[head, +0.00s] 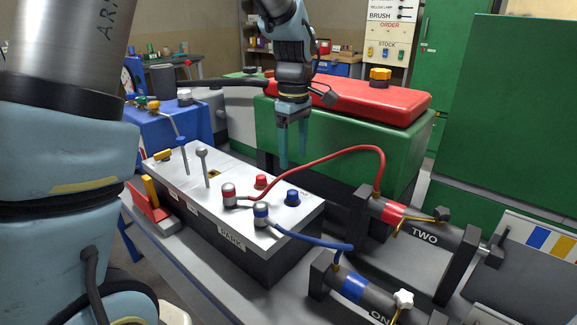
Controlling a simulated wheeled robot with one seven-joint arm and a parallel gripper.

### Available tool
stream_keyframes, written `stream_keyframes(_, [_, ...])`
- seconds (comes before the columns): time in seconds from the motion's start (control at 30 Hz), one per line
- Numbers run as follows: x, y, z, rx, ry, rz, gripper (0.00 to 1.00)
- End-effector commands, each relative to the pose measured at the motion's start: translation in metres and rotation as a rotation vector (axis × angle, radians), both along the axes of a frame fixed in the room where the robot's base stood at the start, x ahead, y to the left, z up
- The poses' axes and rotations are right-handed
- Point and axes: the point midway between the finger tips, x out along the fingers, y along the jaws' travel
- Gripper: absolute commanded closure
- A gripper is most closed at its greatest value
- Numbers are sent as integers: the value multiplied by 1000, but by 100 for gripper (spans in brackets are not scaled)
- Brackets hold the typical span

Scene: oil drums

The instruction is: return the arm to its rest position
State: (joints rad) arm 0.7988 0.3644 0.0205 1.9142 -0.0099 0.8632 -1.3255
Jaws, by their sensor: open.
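My gripper (292,145) hangs from the arm at the upper middle, fingers pointing down. Its two fingers look apart, with nothing between them. It is above and behind the far right part of a white-topped control box (228,212), in front of a green tank (345,140) with a red lid (375,97). From this angle I cannot tell the exact gap between the fingers and the box. My arm comes down from the top edge of the head view, and a large arm link fills the left side.
A red hose (330,155) arches from the box to a cylinder marked TWO (425,237). A blue hose (310,242) runs to another cylinder (355,290). Two levers (203,165) stand up from the box. A green cabinet (505,115) stands at right.

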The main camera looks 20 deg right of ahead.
Motion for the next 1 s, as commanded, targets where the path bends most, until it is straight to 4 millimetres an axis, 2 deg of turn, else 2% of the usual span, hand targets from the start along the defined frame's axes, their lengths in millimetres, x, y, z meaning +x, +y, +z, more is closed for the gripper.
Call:
stream_keyframes(0.17, [1,2,4,-1,-1,-2,27])
stream_keyframes(0.27, [6,20,3,-4,-3,-26,27])
stream_keyframes(0.37, [16,64,-1,-14,-18,-95,27])
stream_keyframes(0.47, [20,125,-8,-22,-41,-204,27])
stream_keyframes(0.5, [19,151,-11,-23,-53,-254,27])
stream_keyframes(0.6, [8,208,-20,-17,-82,-377,27])
stream_keyframes(0.7, [-8,253,-27,-3,-109,-485,27])
stream_keyframes(0.83, [-28,288,-34,15,-130,-588,27])
stream_keyframes(1.0, [-39,303,-38,28,-139,-647,27])
